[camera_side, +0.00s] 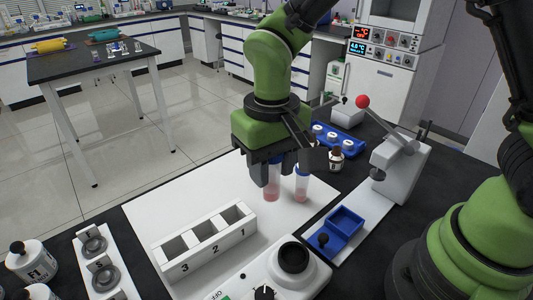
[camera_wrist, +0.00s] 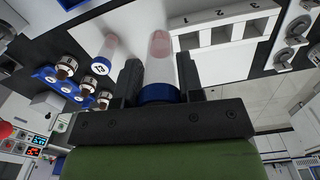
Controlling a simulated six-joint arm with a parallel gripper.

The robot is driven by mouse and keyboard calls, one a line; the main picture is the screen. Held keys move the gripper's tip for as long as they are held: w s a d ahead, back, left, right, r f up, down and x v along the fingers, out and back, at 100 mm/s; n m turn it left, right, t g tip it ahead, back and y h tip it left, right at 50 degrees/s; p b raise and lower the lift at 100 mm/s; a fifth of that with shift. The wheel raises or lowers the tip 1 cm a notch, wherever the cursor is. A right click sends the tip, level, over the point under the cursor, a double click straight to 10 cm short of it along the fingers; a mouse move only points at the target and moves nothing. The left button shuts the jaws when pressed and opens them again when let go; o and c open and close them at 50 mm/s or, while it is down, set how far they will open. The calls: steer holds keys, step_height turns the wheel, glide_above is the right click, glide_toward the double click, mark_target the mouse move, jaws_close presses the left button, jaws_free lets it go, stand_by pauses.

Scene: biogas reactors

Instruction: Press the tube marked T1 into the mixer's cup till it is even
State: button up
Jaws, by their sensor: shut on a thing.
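My gripper (camera_side: 272,160) points down over the white board and is shut on a blue-capped clear tube (camera_side: 272,186) with pink contents. In the wrist view my gripper (camera_wrist: 160,88) has its fingers on both sides of the blue cap, and the tube (camera_wrist: 160,55) extends away from them. I cannot read a mark on this tube, nor tell whether its lower end touches the board. A second similar tube (camera_side: 301,186) stands upright just to its right; its cap (camera_wrist: 100,66) bears a mark I cannot read clearly. The mixer (camera_side: 262,270) has an empty-looking black cup (camera_side: 294,257) at the front.
A white rack with slots 3, 2, 1 (camera_side: 207,247) lies left of the mixer. A blue open box (camera_side: 345,220), a press with a red-knobbed lever (camera_side: 400,165) and a blue tray of vials (camera_side: 333,138) stand to the right. The board's left part is clear.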

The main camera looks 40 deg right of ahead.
steer(key=s+a+r, duration=0.1)
steer(key=s+a, duration=0.1)
steer(key=s, duration=0.6)
steer(key=shift+w+a+f, duration=0.1)
steer(key=shift+f, duration=1.5)
steer(key=shift+w+a+f, duration=0.1)
steer(key=shift+f, duration=1.5)
steer(key=shift+s+f, duration=0.1)
steer(key=shift+f, duration=0.2)
stand_by(1.0)
step_height(320, 180, up, 8)
stand_by(0.8)
stand_by(0.4)
